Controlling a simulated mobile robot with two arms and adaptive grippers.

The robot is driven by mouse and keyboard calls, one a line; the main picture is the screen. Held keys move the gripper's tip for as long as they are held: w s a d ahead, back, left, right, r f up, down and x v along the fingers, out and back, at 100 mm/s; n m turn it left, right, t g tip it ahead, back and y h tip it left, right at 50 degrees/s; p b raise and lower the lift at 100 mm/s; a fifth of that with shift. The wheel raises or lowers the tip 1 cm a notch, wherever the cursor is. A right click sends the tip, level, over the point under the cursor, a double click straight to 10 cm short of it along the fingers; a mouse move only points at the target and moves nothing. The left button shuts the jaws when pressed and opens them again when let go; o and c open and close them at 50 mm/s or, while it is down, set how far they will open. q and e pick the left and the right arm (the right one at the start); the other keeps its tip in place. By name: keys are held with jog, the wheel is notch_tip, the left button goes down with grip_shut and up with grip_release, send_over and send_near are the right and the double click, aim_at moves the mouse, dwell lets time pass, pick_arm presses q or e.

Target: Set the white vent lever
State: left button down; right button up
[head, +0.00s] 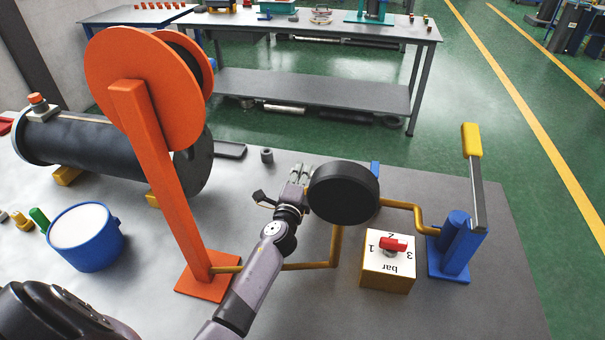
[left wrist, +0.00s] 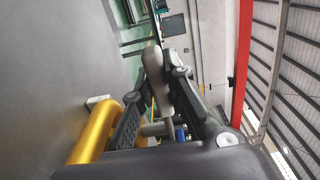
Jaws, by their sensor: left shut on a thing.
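The vent lever (left wrist: 153,66) shows in the left wrist view as a pale grey-white handle with a thinner stem below it. My left gripper (left wrist: 160,92) is shut on this lever, with one finger on each side of it. In the head view my left gripper (head: 303,173) is just left of a round black gauge (head: 343,194), above the table. The lever is not clearly visible there, being hidden by or lost among the fingers and the gauge. My right gripper is not in view.
A yellow pipe (head: 335,247) runs below the gauge. To the right stand a white-topped box with a red knob (head: 393,244) and a blue stand with a yellow-handled lever (head: 478,190). An orange wheel stand (head: 160,180) rises left of my arm.

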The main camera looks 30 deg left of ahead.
pick_arm(q)
jog(key=shift+w+a+r+m+h+p, duration=0.15)
jog(key=shift+w+m+h+p, duration=0.1)
jog(key=shift+m+h+p, duration=0.5)
jog(key=shift+w+f+m+t+h, duration=0.2)
jog(key=shift+m+h, duration=0.25)
jog(key=shift+h, duration=0.45)
jog(key=shift+w+m+t+h, duration=0.1)
jog(key=shift+w+m+h, duration=0.25)
jog(key=shift+h, duration=0.5)
jog(key=c, duration=1.6)
grip_release()
jog(key=s, duration=1.2)
